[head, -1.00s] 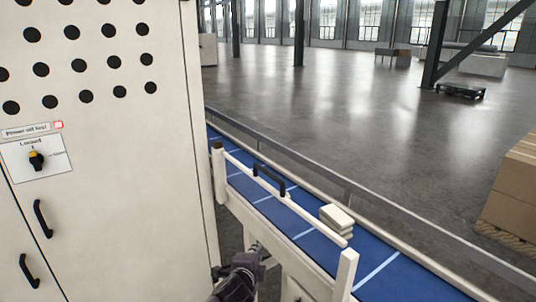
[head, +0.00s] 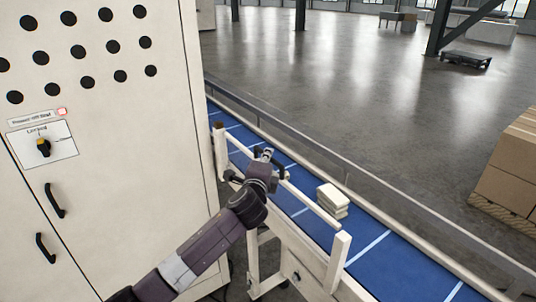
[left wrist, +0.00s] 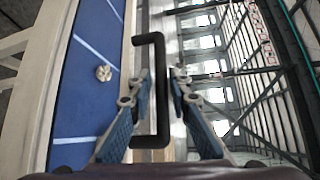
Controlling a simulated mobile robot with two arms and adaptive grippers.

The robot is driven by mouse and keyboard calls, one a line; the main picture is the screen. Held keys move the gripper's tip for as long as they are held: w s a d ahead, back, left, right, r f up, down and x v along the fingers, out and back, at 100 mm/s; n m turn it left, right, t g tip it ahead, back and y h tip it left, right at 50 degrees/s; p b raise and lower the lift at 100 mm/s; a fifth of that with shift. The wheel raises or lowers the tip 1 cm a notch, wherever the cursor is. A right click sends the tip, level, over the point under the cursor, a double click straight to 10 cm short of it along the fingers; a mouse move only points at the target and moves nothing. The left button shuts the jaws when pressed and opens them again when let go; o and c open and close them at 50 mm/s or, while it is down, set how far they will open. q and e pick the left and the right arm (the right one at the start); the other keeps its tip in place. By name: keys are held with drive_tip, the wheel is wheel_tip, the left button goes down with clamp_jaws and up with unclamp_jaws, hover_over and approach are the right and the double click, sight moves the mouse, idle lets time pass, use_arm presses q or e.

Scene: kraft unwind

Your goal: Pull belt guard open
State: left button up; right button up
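The belt guard is a cream rail (head: 308,203) along the near side of the blue conveyor belt (head: 368,250), with a black handle on it. The handle (left wrist: 160,95) is a black bar with bent ends in the left wrist view; in the head view my gripper partly covers it. My left gripper (head: 265,155) is at the handle. In the left wrist view its two blue-padded fingers (left wrist: 160,78) stand apart, one on each side of the bar, with a visible gap on the left. Contact on the right side is unclear. My right gripper is not in view.
A small stack of pale blocks (head: 332,199) lies on the belt. Cardboard boxes (head: 510,165) stand on a pallet at the right. Open floor lies beyond the conveyor.

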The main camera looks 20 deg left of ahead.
use_arm(q)
drive_tip(key=shift+w, duration=0.6)
drive_tip(key=shift+f, duration=0.1)
drive_tip(key=shift+c, duration=0.2)
drive_tip(key=shift+a, duration=0.1)
clamp_jaws()
